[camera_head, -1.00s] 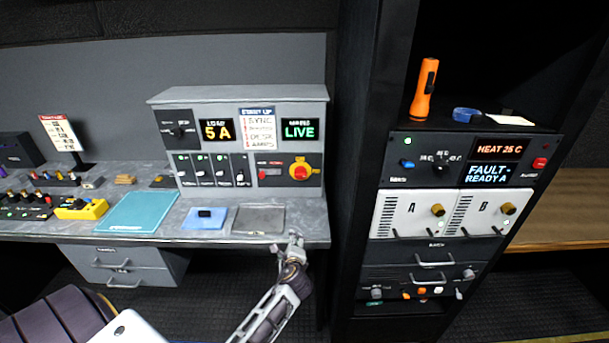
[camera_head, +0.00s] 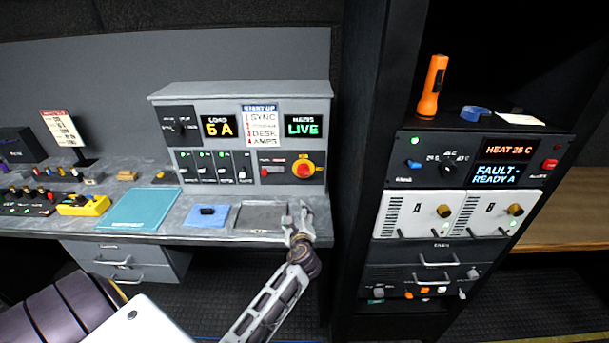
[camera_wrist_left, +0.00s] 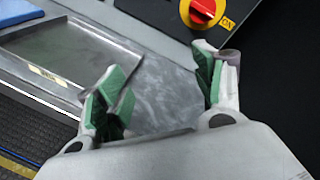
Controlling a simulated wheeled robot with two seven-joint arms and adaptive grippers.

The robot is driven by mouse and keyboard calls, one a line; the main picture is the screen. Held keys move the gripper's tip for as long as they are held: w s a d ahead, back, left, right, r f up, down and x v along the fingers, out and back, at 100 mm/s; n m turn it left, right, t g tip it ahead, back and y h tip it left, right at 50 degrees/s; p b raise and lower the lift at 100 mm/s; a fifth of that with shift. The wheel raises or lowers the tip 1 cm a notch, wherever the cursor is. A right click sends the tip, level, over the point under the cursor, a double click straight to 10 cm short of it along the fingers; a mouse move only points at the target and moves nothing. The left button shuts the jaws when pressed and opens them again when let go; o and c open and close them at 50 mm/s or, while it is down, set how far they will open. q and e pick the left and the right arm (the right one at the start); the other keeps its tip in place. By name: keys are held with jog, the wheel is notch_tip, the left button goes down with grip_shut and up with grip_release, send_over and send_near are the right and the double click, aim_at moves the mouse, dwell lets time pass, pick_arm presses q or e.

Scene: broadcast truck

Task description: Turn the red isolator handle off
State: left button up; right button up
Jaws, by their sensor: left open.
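The red isolator handle (camera_head: 303,169) sits on a yellow round plate at the lower right of the grey power panel (camera_head: 240,94). In the left wrist view the red handle (camera_wrist_left: 204,9) shows at the top on its yellow disc, with "ON" lettering to its right. My left gripper (camera_head: 300,217) is open and empty over the desk's right end, below and in front of the handle, apart from it. In the left wrist view its green-padded fingers (camera_wrist_left: 163,92) are spread wide with bare desk between them. My right gripper is not in view.
A grey tray (camera_head: 240,229), a blue pad (camera_head: 206,216) and a teal mat (camera_head: 138,208) lie on the desk. The panel shows LOAD 5 A and MAINS LIVE. A black rack (camera_head: 358,150) stands close on the right, with an orange torch (camera_head: 432,88) on it.

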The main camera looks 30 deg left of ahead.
pick_arm(q)
jog(key=w+r+m+t, duration=0.2)
jog(key=w+r+m, duration=0.2)
jog(key=w+m, duration=0.2)
jog(key=shift+d+r+m+t+y, duration=0.15)
jog(key=shift+r+m+t+y, duration=0.25)
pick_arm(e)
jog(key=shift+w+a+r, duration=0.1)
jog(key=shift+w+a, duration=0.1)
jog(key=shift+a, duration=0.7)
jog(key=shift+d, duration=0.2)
